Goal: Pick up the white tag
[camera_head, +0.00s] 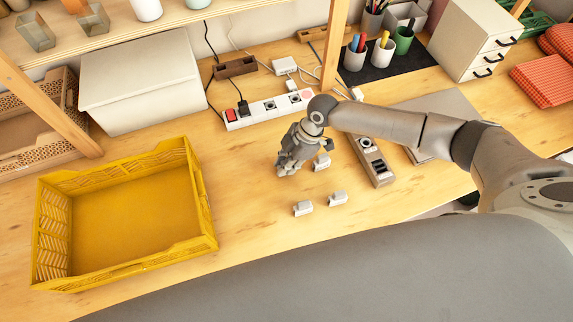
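Three small white block-like pieces lie on the wooden table; I cannot tell which one is the white tag. One white piece (321,162) is right beside my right gripper (287,170), at its right. A second white piece (303,208) and a third white piece (338,198) lie nearer the front, apart from the gripper. My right gripper points down at the table, with its fingers at or just above the surface. Its fingers are too small and overlapped to show whether they are open or shut. My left gripper is out of view.
A yellow crate (203,198) stands at the left, empty. A white power strip (268,108) lies behind the gripper, and a grey-brown socket block (372,160) lies to its right. A white lidded box (145,80) stands at the back left. The table between crate and gripper is clear.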

